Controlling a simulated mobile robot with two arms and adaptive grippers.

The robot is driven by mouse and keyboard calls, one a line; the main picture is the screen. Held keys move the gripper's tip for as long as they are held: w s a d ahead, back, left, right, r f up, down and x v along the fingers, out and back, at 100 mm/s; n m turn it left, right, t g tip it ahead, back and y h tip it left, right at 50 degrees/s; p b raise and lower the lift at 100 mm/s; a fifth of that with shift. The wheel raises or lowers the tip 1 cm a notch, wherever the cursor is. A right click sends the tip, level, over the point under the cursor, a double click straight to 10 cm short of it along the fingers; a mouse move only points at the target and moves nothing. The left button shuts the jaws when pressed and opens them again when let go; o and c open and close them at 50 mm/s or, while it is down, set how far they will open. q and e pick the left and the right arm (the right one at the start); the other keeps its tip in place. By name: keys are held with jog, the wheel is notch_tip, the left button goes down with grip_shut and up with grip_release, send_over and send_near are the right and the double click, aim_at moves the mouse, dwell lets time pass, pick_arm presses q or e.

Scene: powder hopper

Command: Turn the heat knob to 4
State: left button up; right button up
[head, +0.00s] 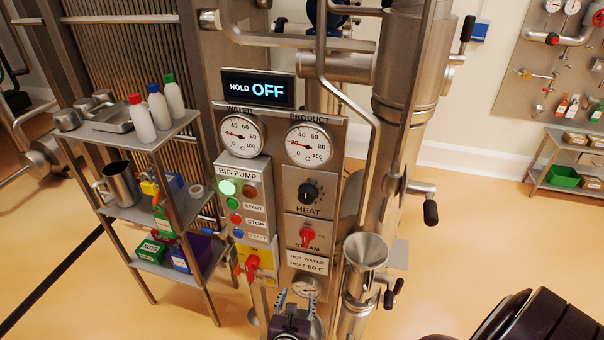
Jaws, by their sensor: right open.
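The heat knob (308,192) is a black round knob on the grey control panel, above the label HEAT and below the PRODUCT dial (308,145). Its scale marks are too small to read. My right gripper (295,300) is at the bottom middle, below the panel, with its fingers pointing up and apart. It is open and empty, well below the knob and not touching it. My left gripper is not in view.
A red STEAM knob (307,237) sits just below the heat knob. The BIG PUMP buttons (236,204) are to its left. A metal funnel (366,251) and pipes stand close on the right. A shelf cart (122,125) with bottles stands left.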

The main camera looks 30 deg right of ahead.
notch_tip(320, 180, up, 19)
jog(key=w+n+t+h+p, duration=0.2)
jog(key=h+p, duration=0.1)
jog(key=t+h+p, duration=0.1)
jog(key=h+p, duration=0.1)
send_near(306, 199)
jog(key=shift+n, duration=0.4)
jog(key=p+x, duration=0.1)
jog(key=x, duration=0.3)
jog(key=p+x, duration=0.1)
jog(key=x, duration=0.3)
jog(key=shift+r, duration=0.2)
jog(key=shift+w+d, duration=0.3)
jog(key=shift+d, duration=0.05)
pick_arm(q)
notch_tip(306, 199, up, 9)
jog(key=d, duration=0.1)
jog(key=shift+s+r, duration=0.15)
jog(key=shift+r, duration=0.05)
pick_arm(e)
jog(key=shift+f, duration=0.1)
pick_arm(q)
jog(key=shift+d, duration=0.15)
pick_arm(e)
jog(key=c, duration=1.1)
jog(key=shift+c, duration=0.2)
